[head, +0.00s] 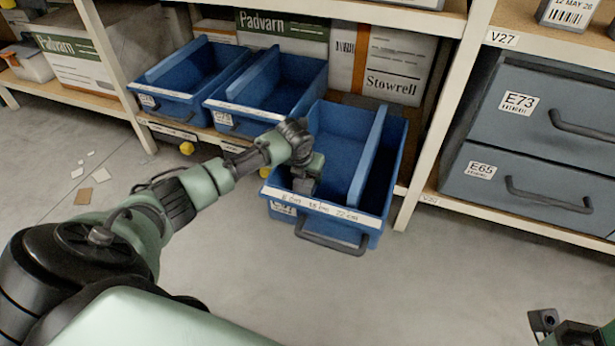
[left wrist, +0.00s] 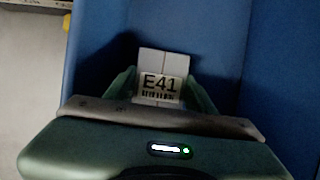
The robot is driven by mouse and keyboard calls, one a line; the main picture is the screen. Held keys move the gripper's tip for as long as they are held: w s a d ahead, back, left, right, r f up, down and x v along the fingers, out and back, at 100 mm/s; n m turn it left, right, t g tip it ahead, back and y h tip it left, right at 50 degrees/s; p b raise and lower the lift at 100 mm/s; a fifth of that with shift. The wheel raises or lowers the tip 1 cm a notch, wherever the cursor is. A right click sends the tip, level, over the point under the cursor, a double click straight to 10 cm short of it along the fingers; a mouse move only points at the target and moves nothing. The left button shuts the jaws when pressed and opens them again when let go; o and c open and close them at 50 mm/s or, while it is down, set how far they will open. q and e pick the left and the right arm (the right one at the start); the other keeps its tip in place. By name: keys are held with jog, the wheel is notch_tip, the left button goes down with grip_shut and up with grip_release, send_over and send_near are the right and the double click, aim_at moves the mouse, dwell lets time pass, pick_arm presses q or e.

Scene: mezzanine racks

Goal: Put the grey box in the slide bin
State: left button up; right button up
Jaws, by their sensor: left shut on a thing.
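The blue slide bin (head: 322,224) is pulled out from the lower shelf. A lengthwise divider splits it, and it has a dark handle on its front. My left gripper (head: 306,184) reaches down into the compartment left of the divider. In the left wrist view, the left gripper (left wrist: 160,82) is shut on a small light grey box (left wrist: 152,58) with a label reading E41. Blue walls surround the box there. I cannot tell whether it touches the bin floor. A dark and green piece at the bottom right of the head view seems to be my right gripper (head: 545,322), mostly cut off.
Two more blue bins (head: 182,80) sit on the shelf to the left. Grey drawers (head: 515,140) stand on the right beyond a cream rack post (head: 440,120). Cartons (head: 390,65) are behind the bins. Scraps (head: 83,196) lie on the otherwise clear floor at left.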

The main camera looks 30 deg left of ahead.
pick_arm(q)
jog(key=shift+f, duration=0.45)
jog(key=o, duration=1.4)
